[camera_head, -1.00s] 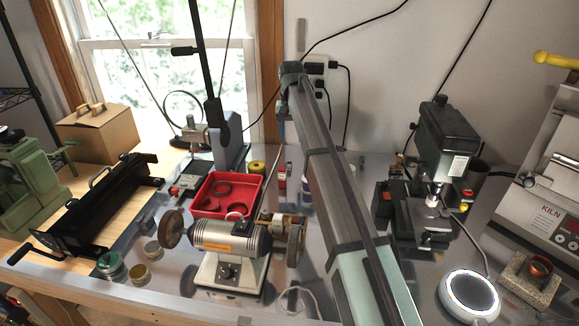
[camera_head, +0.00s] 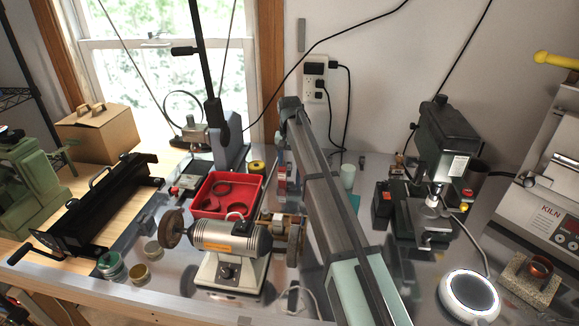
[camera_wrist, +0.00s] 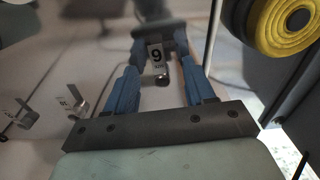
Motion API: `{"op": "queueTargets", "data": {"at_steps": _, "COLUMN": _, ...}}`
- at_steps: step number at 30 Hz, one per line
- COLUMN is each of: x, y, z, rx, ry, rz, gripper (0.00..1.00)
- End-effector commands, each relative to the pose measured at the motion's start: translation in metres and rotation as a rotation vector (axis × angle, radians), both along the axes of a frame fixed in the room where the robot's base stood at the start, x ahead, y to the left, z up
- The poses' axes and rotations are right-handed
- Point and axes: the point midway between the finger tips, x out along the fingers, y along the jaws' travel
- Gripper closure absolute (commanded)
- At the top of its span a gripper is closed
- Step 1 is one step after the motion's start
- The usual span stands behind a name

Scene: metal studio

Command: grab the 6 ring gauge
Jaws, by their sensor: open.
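In the wrist view my gripper (camera_wrist: 158,46) is open, with its two blue fingers spread to either side of a small white tag (camera_wrist: 156,54). The tag's digit looks like a 9 in this picture; I cannot tell whether it is a 6 seen upside down. A small dark metal end (camera_wrist: 162,77) shows just below the tag. The fingers are not visibly closed on anything. Two more small tagged metal pieces, one nearer (camera_wrist: 70,99) and one farther left (camera_wrist: 23,119), lie on the bench. In the head view the fingers are mostly hidden by my arm.
A yellow tape roll (camera_wrist: 285,22) is at the upper right of the wrist view. In the head view, a red tray (camera_head: 215,211) and a bench grinder (camera_head: 232,240) stand left of my arm.

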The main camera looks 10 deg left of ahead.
Motion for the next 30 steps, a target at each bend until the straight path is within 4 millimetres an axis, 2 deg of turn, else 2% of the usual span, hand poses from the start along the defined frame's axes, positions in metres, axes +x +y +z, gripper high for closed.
{"op": "queueTargets", "data": {"at_steps": 6, "x": 0.0002, "y": 0.0001, "z": -0.0007, "rx": 0.000, "ry": -0.001, "rz": 0.000, "gripper": 0.46}}
{"op": "queueTargets", "data": {"at_steps": 23, "x": 0.0002, "y": 0.0001, "z": -0.0006, "rx": 0.000, "ry": -0.001, "rz": 0.000, "gripper": 1.00}}
{"op": "queueTargets", "data": {"at_steps": 30, "x": 0.0002, "y": 0.0001, "z": -0.0004, "rx": 0.000, "ry": -0.001, "rz": 0.000, "gripper": 1.00}}
